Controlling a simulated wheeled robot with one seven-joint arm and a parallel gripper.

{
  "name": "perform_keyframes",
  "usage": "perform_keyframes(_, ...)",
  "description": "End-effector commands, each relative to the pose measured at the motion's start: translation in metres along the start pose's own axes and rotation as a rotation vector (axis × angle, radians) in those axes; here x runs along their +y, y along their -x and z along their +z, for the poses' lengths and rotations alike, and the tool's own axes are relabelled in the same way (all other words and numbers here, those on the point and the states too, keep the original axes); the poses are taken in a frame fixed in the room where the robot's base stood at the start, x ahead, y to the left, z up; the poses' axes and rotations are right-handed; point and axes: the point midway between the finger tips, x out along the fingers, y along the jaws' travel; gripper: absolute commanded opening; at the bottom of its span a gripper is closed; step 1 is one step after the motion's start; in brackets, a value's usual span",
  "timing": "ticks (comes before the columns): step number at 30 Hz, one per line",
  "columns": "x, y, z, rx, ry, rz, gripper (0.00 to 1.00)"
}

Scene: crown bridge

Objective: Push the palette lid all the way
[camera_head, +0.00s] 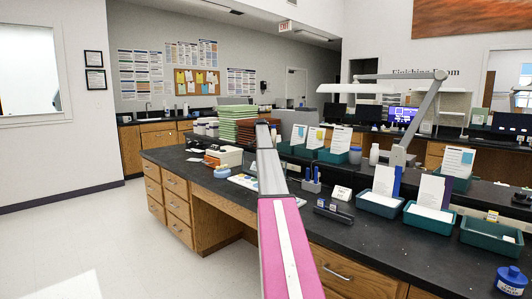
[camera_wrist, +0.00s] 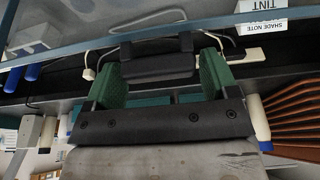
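I cannot pick out the palette lid with certainty in either view. In the wrist view, the two green fingers of my gripper (camera_wrist: 160,62) stand wide apart. A dark block (camera_wrist: 157,68) shows between them, with thin gaps at its sides; I cannot tell how far beyond the fingertips it is. In the head view my pink and grey arm reaches out over the bench, and the fingers cannot be made out there. A flat white and blue item (camera_head: 243,181) lies on the bench just left of the arm, partly hidden by it.
The black bench (camera_head: 400,244) carries teal trays (camera_head: 430,220) with cards at right and a white and orange device (camera_head: 222,156) at left. Green and brown tray stacks (camera_head: 237,122) stand behind. A lamp arm (camera_head: 425,110) rises at right. Floor (camera_head: 100,225) at left is clear.

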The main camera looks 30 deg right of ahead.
Motion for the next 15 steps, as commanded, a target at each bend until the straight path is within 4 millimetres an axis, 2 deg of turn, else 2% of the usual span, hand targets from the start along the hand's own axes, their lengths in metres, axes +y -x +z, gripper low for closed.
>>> perform_keyframes(10, 0.0, 0.002, 0.0, 0.0, 0.0, -0.001, 0.89)
perform_keyframes(15, -0.001, 0.011, 0.0, 0.0, 0.0, -0.002, 0.89)
